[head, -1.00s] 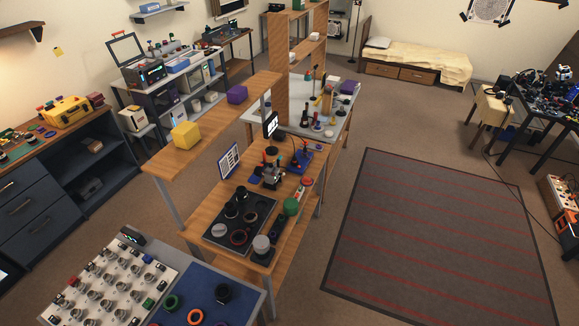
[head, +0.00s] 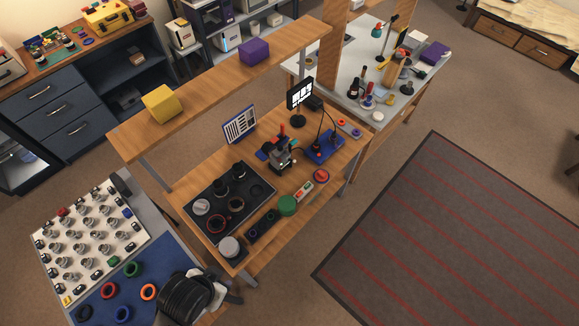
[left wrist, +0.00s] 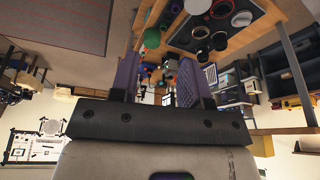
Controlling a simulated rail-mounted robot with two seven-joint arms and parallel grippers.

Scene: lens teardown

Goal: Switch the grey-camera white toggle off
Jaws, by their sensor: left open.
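A small grey device with red and blue parts (head: 282,157), which looks like the grey camera, stands on the wooden bench. I cannot make out its white toggle. My left gripper (head: 222,287) is at the bottom of the head view, beside the bench's near end and well apart from the device. In the left wrist view its two purple fingers stand apart with nothing between them (left wrist: 158,82). My right gripper does not show.
A black tray of lens rings (head: 258,187) and a green cylinder (head: 287,206) share the bench with a monitor (head: 300,93) and a blue-based stand (head: 325,147). A shelf with a yellow box (head: 161,104) overhangs its back. Open floor lies right.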

